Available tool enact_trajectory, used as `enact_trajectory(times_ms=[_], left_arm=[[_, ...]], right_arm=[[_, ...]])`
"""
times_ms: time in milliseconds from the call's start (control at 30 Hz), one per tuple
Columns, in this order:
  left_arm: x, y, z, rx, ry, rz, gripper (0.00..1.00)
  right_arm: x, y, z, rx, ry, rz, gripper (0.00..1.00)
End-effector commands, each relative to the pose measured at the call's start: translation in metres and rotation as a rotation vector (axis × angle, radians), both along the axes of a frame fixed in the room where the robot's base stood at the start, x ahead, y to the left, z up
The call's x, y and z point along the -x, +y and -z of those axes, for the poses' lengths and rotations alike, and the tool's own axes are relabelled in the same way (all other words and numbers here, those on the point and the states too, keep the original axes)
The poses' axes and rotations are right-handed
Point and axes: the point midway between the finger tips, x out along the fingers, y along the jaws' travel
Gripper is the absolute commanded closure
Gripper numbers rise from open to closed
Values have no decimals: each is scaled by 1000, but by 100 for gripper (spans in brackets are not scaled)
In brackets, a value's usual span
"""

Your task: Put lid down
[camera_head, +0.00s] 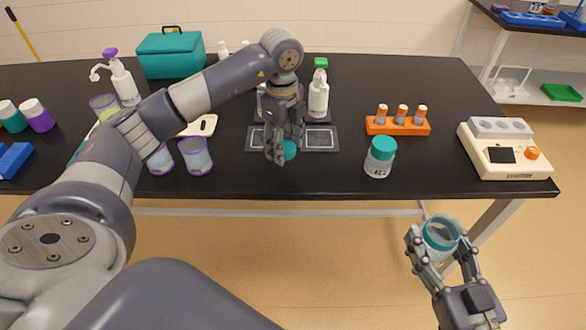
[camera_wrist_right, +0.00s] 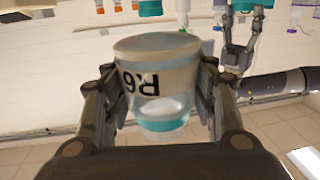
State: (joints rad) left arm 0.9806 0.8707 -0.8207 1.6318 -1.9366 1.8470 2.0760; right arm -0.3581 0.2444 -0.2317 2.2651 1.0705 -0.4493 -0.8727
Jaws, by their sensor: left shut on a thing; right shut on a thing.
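My left gripper (camera_head: 280,150) is shut on a teal lid (camera_head: 290,149) above the front part of the black table, in front of the grey mat. Its gap to the table is hard to tell. The left gripper also shows in the right wrist view (camera_wrist_right: 242,30). My right gripper (camera_head: 441,248) is shut on a clear jar (camera_head: 442,234) in front of the table, clear of its edge. In the right wrist view, this jar (camera_wrist_right: 155,85) sits between both fingers with an R6 label and a teal band. No lid shows on it.
A teal-lidded jar (camera_head: 380,157) stands right of the left gripper. Behind it is an orange rack (camera_head: 398,126), with a cream device (camera_head: 506,158) at the right. Purple-rimmed cups (camera_head: 195,155) stand to the left. Bottles (camera_head: 318,95) stand behind. The table front between lid and jar is clear.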

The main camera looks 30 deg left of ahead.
Motion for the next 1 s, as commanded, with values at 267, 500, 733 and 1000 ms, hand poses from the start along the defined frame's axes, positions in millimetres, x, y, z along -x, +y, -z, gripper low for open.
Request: enact_trajectory(times_ms=[267, 500, 733, 1000], left_arm=[[0, -1, 36, 1, 1, 1, 77], [1, -1, 62, 0, 5, 1, 77], [0, -1, 75, 0, -1, 3, 77], [0, -1, 79, 0, 0, 2, 46]], right_arm=[[0, 0, -9, -1, -1, 0, 100], [0, 0, -14, -1, -1, 0, 100], [0, 0, -15, -1, -1, 0, 100], [0, 0, -12, -1, -1, 0, 100]])
